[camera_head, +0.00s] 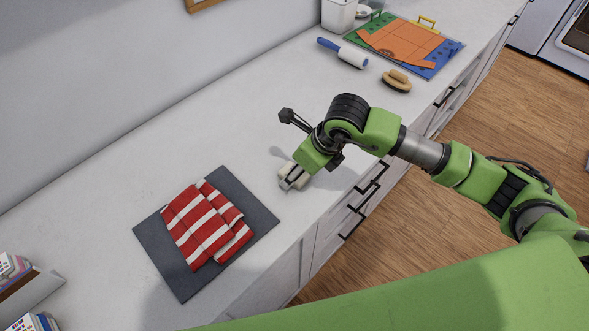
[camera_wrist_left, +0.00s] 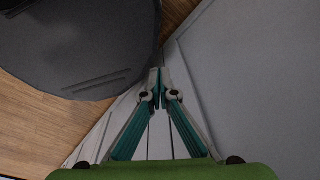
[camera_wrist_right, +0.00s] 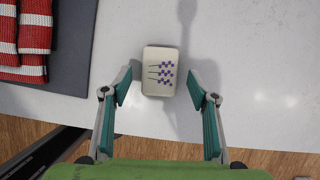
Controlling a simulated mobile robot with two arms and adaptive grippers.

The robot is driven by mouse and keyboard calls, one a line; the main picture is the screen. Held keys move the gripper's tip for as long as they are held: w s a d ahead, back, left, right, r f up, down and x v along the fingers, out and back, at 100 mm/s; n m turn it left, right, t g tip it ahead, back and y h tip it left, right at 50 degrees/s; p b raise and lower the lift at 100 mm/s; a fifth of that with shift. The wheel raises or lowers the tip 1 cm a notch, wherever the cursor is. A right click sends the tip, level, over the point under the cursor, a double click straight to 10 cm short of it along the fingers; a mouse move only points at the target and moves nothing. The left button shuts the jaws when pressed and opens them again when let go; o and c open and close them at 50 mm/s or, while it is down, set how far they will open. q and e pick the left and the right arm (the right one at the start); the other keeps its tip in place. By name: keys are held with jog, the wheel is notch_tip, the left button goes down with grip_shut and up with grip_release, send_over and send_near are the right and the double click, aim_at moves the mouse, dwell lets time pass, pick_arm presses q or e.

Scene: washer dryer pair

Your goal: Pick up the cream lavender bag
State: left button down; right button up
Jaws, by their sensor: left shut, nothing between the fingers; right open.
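The cream lavender bag (camera_wrist_right: 160,72) is a small pale block with rounded corners and purple lavender sprigs printed on it. It lies on the white counter (camera_wrist_right: 260,70) in the right wrist view. My right gripper (camera_wrist_right: 160,88) is open, with its fingers at either side of the bag's near part. Gaps show on both sides, and I cannot tell its height above the counter. In the head view my right arm reaches over the counter and largely hides the bag. My left gripper (camera_wrist_left: 160,76) is shut and empty in the left wrist view, away from the counter top.
A red-and-white striped cloth (camera_head: 205,225) lies on a dark grey mat (camera_head: 176,275) left of the bag. A lint roller (camera_head: 343,52), a brush (camera_head: 397,81) and a folding board with orange fabric (camera_head: 402,41) are farther back. Counter between them is clear.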

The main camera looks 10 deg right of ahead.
jog(key=shift+w+a+f, duration=0.2)
jog(key=shift+f, duration=0.4)
jog(key=c, duration=1)
pick_arm(q)
jog(key=shift+s+a+r, duration=0.1)
jog(key=shift+s, duration=0.65)
pick_arm(e)
jog(key=shift+r, duration=0.1)
